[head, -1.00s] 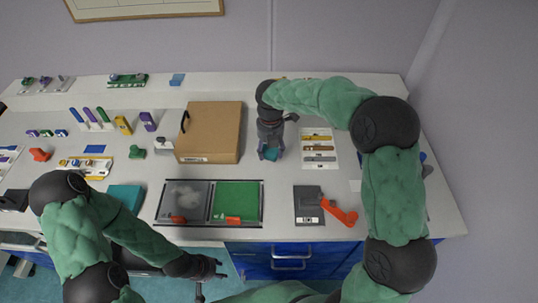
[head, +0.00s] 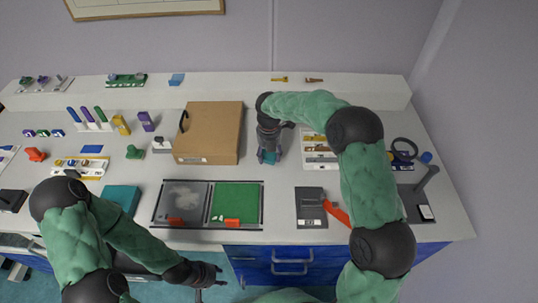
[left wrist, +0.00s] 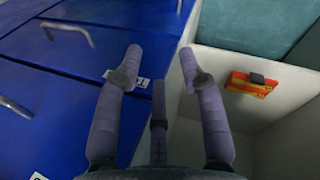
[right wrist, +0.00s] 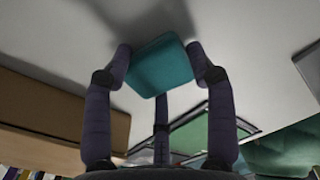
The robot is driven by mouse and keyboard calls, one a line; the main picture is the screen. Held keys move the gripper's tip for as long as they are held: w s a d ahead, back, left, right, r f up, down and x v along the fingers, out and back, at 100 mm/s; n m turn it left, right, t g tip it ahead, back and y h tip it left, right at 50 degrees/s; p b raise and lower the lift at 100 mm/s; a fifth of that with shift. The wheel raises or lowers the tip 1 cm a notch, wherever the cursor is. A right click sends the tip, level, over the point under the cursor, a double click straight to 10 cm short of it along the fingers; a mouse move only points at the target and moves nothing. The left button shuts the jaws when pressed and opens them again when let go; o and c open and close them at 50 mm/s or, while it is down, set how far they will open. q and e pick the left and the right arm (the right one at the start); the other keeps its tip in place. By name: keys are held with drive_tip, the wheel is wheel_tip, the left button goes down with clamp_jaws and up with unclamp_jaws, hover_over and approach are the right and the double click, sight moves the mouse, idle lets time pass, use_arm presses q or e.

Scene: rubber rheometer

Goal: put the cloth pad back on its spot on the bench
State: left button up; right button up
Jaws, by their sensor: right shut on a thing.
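The teal cloth pad (right wrist: 160,65) is pinched between the fingers of my right gripper (right wrist: 160,68) in the right wrist view. In the head view my right gripper (head: 268,155) points down over the bench, just right of the cardboard box, with a little of the pad (head: 269,158) showing between its fingers. A shadow lies on the bench by the pad; I cannot tell how large any gap is. My left gripper (head: 207,274) is low in front of the bench. Its fingers stand apart and empty in the left wrist view (left wrist: 160,65).
A brown cardboard box (head: 210,130) stands left of my right gripper. A card with several samples (head: 318,160) lies to the right. A framed tray with a green mat (head: 237,201) lies in front. A teal block (head: 120,198) is further left. Bare bench surrounds the right gripper's front.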

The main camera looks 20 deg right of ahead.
sight(269, 155)
drive_tip(key=o, duration=1.1)
drive_tip(key=shift+f, duration=0.1)
wheel_tip(269, 155, up, 12)
drive_tip(key=p, duration=0.3)
drive_tip(key=shift+r+p, duration=0.2)
drive_tip(key=shift+p, duration=0.1)
